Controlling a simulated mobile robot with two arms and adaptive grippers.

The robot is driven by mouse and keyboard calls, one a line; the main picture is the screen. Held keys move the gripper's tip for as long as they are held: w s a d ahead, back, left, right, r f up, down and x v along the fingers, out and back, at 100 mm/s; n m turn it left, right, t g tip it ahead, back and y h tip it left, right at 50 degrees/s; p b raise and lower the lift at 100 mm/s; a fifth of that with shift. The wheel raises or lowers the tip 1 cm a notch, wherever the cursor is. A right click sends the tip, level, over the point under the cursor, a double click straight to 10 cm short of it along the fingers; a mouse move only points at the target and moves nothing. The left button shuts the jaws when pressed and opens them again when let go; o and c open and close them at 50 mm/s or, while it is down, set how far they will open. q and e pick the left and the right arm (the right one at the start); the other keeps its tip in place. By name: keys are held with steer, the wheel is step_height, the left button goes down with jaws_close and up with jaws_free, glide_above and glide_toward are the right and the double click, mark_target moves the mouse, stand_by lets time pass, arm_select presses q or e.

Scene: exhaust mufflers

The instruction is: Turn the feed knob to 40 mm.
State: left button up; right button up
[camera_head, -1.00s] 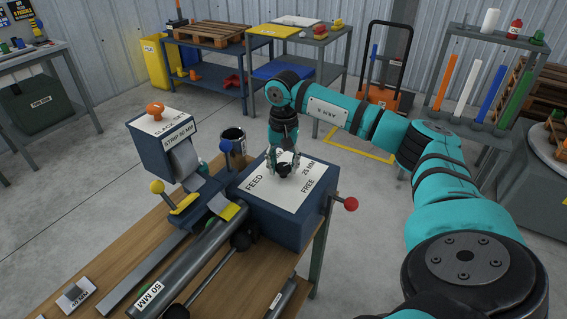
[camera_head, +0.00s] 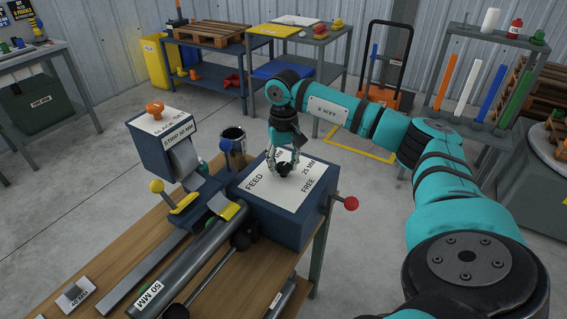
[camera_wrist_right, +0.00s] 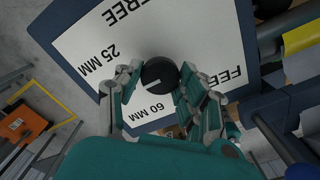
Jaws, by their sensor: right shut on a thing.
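The feed knob (camera_wrist_right: 160,73) is round and black with a short white mark, on a white label plate (camera_wrist_right: 205,50) atop the dark blue feed box (camera_head: 285,224). In the wrist view the white mark lies at the knob's lower left edge, toward the side between my fingers. "FREE", "25 MM", "60 MM" and part of "FEED" are readable; no 40 mm mark is visible, and my left-hand finger covers part of the plate. My right gripper (camera_head: 283,168) points down and is shut on the knob, which also shows in the head view (camera_head: 284,170). My left gripper is out of view.
A red ball-ended lever (camera_head: 351,204) sticks out of the box's right side. A grey tube marked 50 MM (camera_head: 185,268), a yellow-ended clamp (camera_head: 184,202) and a blue strip box (camera_head: 164,142) stand left of it. A dark can (camera_head: 233,146) stands behind.

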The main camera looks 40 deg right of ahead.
mark_target(283, 165)
steer(key=shift+r, duration=0.1)
steer(key=o, duration=1.2)
step_height(283, 165, up, 12)
steer(key=shift+f, duration=0.1)
